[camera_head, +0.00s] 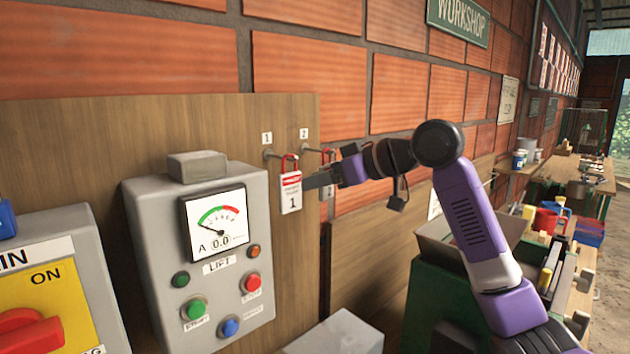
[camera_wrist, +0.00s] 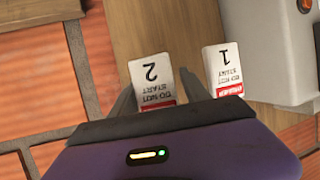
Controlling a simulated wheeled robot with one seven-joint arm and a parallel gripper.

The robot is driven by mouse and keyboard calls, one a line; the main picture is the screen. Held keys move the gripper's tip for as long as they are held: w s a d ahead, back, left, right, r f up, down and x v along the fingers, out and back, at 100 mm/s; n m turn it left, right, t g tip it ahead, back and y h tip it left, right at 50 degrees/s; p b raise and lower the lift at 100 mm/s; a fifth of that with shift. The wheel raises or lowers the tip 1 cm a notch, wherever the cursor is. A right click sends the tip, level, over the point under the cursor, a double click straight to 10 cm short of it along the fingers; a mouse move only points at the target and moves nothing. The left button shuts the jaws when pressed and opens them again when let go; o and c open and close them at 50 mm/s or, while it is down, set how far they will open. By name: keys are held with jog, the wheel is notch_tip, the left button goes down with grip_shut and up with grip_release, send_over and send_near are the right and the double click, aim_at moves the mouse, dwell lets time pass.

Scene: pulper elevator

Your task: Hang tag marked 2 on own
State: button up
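The tag marked 2 (camera_wrist: 151,80) is a white card with a red band, seen upside down between my gripper's fingers in the wrist view. In the head view its red shackle (camera_head: 327,155) is at the hook labelled 2 (camera_head: 307,148), and its card is mostly hidden behind my gripper. My gripper (camera_head: 308,182) has its fingers spread on either side of the tag in the wrist view (camera_wrist: 157,84), with a narrow gap on the right. Whether a finger touches the tag is unclear. The tag marked 1 (camera_head: 290,194) hangs by a red shackle from the hook labelled 1 (camera_head: 268,154).
The grey lift control box (camera_head: 180,270) with its gauge stands left of the tags on the wooden board (camera_head: 110,130). A grey box (camera_head: 340,335) is below. A green machine (camera_head: 400,310) and cluttered bench (camera_head: 575,185) lie to the right.

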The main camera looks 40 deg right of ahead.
jog(key=shift+d, duration=0.2)
jog(key=b+v, duration=0.2)
jog(key=v, duration=0.5)
jog(key=shift+s, duration=0.35)
jog(key=shift+r, duration=0.1)
